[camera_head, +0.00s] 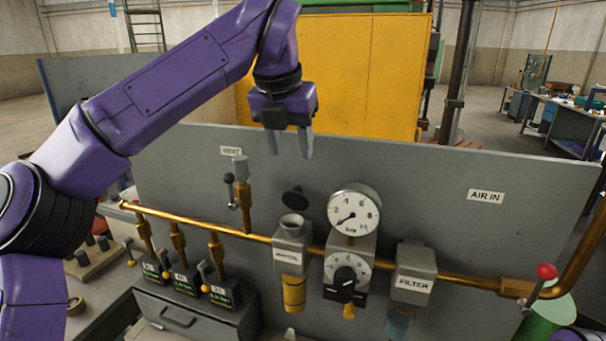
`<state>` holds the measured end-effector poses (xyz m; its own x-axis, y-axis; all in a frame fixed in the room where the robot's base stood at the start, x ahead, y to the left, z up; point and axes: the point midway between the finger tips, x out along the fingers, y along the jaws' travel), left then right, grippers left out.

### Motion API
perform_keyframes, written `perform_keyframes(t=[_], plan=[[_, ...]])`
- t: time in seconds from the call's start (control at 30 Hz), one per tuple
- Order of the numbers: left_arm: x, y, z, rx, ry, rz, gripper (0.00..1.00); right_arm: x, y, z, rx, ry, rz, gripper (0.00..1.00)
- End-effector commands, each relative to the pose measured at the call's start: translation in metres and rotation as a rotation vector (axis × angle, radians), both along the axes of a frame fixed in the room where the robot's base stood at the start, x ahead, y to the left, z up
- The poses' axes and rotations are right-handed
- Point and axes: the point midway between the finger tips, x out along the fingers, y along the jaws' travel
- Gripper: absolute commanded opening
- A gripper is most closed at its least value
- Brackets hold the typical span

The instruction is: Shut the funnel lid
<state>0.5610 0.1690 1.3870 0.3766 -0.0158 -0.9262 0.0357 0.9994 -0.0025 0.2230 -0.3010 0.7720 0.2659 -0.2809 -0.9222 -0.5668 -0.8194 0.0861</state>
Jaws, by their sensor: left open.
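The funnel (292,222) is a small grey cup on top of the grey oiler block (291,247) on the brass pipe. Its mouth shows open. A black round lid (294,197) stands tilted up behind and above the funnel mouth, against the grey panel. My left gripper (289,146) is open and empty, its two fingers pointing down, above the lid and apart from it. My purple left arm comes in from the left. My right gripper is not in view.
A pressure gauge (354,209) stands close right of the funnel, above a regulator knob (346,281). A filter unit (414,272) and a red-knobbed lever (546,272) are farther right. A vent valve (241,180) stands left of the funnel. The grey panel (440,185) rises behind.

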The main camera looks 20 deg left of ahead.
Motion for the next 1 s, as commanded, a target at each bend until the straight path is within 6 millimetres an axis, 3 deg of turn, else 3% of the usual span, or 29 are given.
perform_keyframes(t=[0.4,0.57,0.8,0.83,0.93,0.97,1.0], plan=[[0.031,0.002,-0.077,0.001,0.004,0.004,0.46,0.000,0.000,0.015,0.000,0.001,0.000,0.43],[0.037,0.001,-0.091,0.001,0.000,0.004,0.46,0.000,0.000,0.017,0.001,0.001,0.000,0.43],[0.037,0.000,-0.093,0.001,-0.001,0.002,0.46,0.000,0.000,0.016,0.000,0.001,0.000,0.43],[0.037,0.000,-0.093,0.001,-0.001,0.002,0.39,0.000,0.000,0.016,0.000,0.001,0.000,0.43],[0.037,0.000,-0.093,0.001,-0.001,0.002,0.07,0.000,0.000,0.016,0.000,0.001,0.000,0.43],[0.037,0.000,-0.093,0.001,0.000,0.002,0.00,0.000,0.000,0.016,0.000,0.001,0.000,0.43],[0.038,-0.001,-0.093,0.001,-0.001,0.002,0.00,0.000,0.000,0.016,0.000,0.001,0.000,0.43]])
